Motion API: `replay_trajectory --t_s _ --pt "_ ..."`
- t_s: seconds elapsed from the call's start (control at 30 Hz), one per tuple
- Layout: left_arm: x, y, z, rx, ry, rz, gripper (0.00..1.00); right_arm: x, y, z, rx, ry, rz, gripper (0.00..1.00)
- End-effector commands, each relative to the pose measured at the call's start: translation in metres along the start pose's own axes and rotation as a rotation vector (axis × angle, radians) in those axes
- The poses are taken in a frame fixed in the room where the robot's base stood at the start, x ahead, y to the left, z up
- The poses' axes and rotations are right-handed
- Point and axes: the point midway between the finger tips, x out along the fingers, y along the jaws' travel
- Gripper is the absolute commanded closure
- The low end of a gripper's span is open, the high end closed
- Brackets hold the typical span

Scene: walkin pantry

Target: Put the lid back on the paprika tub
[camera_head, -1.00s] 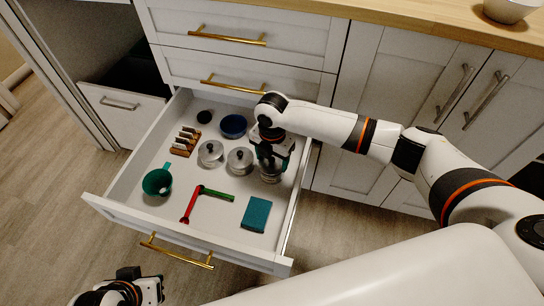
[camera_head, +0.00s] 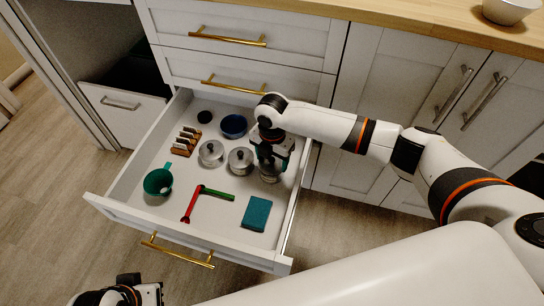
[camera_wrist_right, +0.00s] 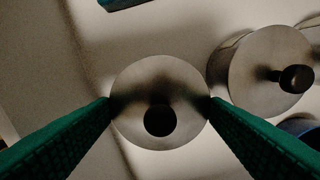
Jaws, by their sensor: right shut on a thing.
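My right gripper (camera_head: 270,158) points down into the open drawer at its right side. In the right wrist view its two green fingers (camera_wrist_right: 160,98) press on opposite edges of a round metal lid with a dark knob (camera_wrist_right: 160,85). In the head view a silver metal tub (camera_head: 268,174) shows just below the fingers, partly hidden by the gripper. I cannot tell whether the lid rests on this tub or is held just above it, and no paprika label is readable. My left gripper (camera_head: 148,294) is at the bottom left, outside the drawer; its jaws are unclear.
Two lidded metal pots (camera_head: 240,160) (camera_head: 211,152) stand left of the gripper. The drawer also holds a blue bowl (camera_head: 233,126), a wooden rack (camera_head: 186,141), a green cup (camera_head: 158,182), a red-green tool (camera_head: 214,193) and a teal sponge (camera_head: 257,214). The drawer's right wall (camera_head: 296,205) is close.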

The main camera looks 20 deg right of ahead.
Motion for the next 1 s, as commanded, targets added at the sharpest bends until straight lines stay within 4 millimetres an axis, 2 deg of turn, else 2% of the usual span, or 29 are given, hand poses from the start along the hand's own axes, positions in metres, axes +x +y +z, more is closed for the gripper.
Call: replay_trajectory --t_s 0.43,0.47,0.6,0.73,0.8,1.0 --pt "-0.0004 0.0005 -0.0005 -0.001 0.002 0.001 0.68 0.0001 -0.0001 0.0001 0.000 0.000 0.000 0.53" --pt "-0.0005 0.0005 -0.0004 -0.001 0.001 0.001 0.68 0.0000 -0.0001 0.0001 0.000 0.000 0.000 0.28" --pt "-0.0005 0.0005 -0.0004 -0.001 0.001 0.001 0.68 0.0000 -0.0001 0.0000 0.000 0.000 0.000 0.06" --pt "-0.0005 0.0005 -0.0003 -0.001 0.001 0.001 0.68 0.0000 -0.0001 0.0000 0.000 0.000 0.000 0.06" --pt "-0.0005 0.0005 -0.0003 -0.001 0.001 0.001 0.68 0.0001 0.0000 0.0001 0.000 0.000 0.000 0.00" --pt "-0.0004 0.0002 -0.0005 -0.001 0.001 0.000 0.68 0.0000 0.0000 0.0001 0.000 0.000 0.000 0.00"
